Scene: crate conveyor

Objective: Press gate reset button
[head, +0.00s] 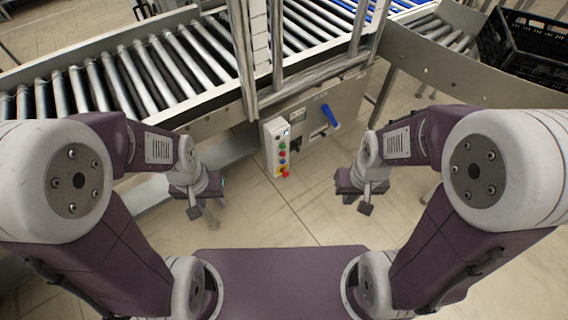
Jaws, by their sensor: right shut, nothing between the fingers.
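A light-grey control box (276,147) with a vertical row of several coloured buttons is fixed to the conveyor's front side, in the middle of the head view. Labels are too small to read, so I cannot tell which is gate reset. My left gripper (196,211) hangs left of the box, apart from it; its fingers are too small to judge. My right gripper (364,208) is shut and empty, to the right of the box and nearer to me, touching nothing.
A roller conveyor (128,72) runs behind the box, with metal gate posts (277,45) above it. A blue lever (330,116) sticks out right of the box. A black crate (530,45) is at the far right. The floor before the box is clear.

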